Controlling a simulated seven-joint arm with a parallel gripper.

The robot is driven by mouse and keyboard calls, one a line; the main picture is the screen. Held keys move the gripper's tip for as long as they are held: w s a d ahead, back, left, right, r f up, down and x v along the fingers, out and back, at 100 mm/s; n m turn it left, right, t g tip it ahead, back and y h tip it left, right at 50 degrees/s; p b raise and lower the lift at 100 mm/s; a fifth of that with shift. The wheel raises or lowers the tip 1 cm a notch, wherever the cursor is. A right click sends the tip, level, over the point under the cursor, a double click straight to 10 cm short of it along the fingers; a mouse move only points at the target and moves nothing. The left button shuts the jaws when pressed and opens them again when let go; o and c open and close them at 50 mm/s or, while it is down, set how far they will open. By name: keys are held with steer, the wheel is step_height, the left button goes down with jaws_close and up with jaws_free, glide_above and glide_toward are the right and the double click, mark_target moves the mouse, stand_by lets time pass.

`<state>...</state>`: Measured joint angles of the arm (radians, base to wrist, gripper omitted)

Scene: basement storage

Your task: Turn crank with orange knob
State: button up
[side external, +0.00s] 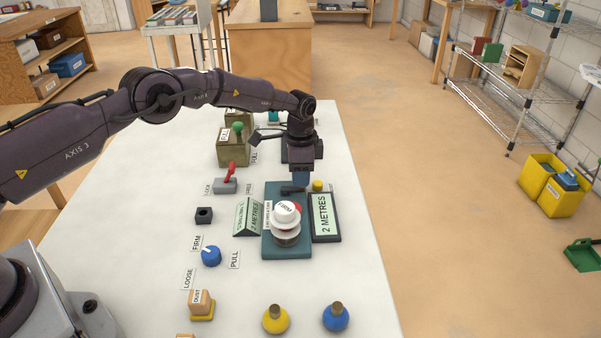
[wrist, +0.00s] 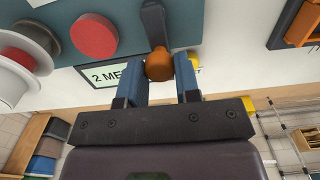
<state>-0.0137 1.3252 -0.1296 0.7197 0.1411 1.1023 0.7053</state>
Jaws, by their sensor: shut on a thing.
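The crank's orange knob (wrist: 159,66) sits between the two blue fingers of my gripper (wrist: 172,66) in the wrist view, and the fingers are closed on it. The dark crank arm (wrist: 153,22) runs from the knob to the teal base (wrist: 120,8). In the side external view my gripper (side external: 301,178) points down at the far end of the teal base (side external: 273,193), by the dark crank arm (side external: 291,190). The orange knob is hidden there by my gripper.
A "2 METRES" sign (side external: 325,217) stands right of the base, with a yellow knob (side external: 318,185) behind it. A green tent-shaped sign (side external: 248,217) is at its left. A red lever (side external: 230,172), blue dial (side external: 211,256) and two bulb-shaped pieces (side external: 275,319) (side external: 336,317) share the white table.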

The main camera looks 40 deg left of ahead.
steer(key=o, duration=0.9)
steer(key=shift+r, duration=0.1)
step_height(320, 180, up, 13)
steer(key=shift+f, duration=0.1)
steer(key=shift+s+a+r+n+t, duration=0.3)
steer(key=shift+s+r+n+t, duration=1.75)
steer(key=shift+s, duration=4.3)
steer(key=shift+s+a+r+n+g, duration=0.3)
steer(key=shift+s+r+n, duration=0.65)
steer(key=shift+s+r, duration=4)
steer(key=shift+s+a+r+n+t, duration=0.35)
steer(key=shift+s+r+n+t, duration=0.9)
steer(key=shift+s, duration=6.5)
